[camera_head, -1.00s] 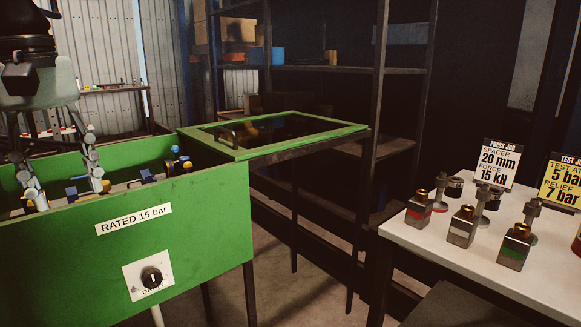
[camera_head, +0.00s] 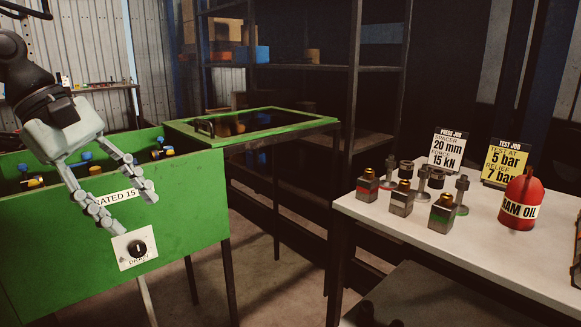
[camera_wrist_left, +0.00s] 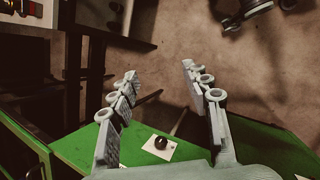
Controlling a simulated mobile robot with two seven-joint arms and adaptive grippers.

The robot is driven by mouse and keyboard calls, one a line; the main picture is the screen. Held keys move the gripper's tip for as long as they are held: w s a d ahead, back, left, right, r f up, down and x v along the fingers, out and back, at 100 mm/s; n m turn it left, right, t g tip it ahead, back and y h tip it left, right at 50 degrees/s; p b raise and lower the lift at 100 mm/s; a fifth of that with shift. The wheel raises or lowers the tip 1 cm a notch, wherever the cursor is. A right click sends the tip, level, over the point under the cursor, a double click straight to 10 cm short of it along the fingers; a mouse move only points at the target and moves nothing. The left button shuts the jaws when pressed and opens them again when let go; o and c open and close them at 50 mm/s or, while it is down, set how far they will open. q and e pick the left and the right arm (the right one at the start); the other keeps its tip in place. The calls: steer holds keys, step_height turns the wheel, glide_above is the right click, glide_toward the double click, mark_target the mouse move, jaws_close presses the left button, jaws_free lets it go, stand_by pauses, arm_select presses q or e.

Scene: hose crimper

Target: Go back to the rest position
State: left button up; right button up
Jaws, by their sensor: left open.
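My left gripper (camera_head: 130,208) is open and empty in the head view. It hangs in front of the green tank (camera_head: 190,215), over its "RATED 15" label (camera_head: 112,198). The black drain knob (camera_head: 137,248) on its white plate is just below the fingertips. In the left wrist view the two fingers (camera_wrist_left: 162,95) are spread wide with nothing between them. The knob also shows there (camera_wrist_left: 161,143), beyond the gripper's base. My right gripper is in neither view.
The tank's framed lid (camera_head: 285,119) stands open to the right of the tank. A white table (camera_head: 475,245) at right holds several small metal blocks (camera_head: 402,198), two job signs (camera_head: 447,150) and a red oil can (camera_head: 520,200). Dark shelving (camera_head: 300,68) stands behind. Floor shows between tank and table.

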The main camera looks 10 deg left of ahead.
arm_select(q)
steer(key=w+d+f+n+t+h, duration=0.3)
steer(key=w+d+n+t+h, duration=0.2)
steer(key=w+n+t+h, duration=0.5)
steer(key=w+a+f+n+t+y, duration=0.25)
steer(key=a+f+n+y, duration=0.55)
steer(key=n, duration=0.6)
steer(key=w+a+f+n+t+y, duration=0.25)
steer(key=f+n+y, duration=0.45)
steer(key=f+n, duration=0.45)
steer(key=s+d+f+n+g+y, duration=0.15)
steer(key=s+f+n+g, duration=0.25)
steer(key=s+f+n, duration=0.45)
steer(key=s+f+n+g+y, duration=0.2)
steer(key=s+f+n+g, duration=0.3)
steer(key=f, duration=0.7)
steer(key=s+d+f+n+g+h, duration=0.1)
steer(key=s+d+f+n+g, duration=0.4)
steer(key=s+d+f, duration=0.5)
steer(key=s+f+n, duration=0.1)
steer(key=s, duration=0.3)
steer(key=shift+d+h, duration=0.2)
steer(key=shift+h, duration=0.15)
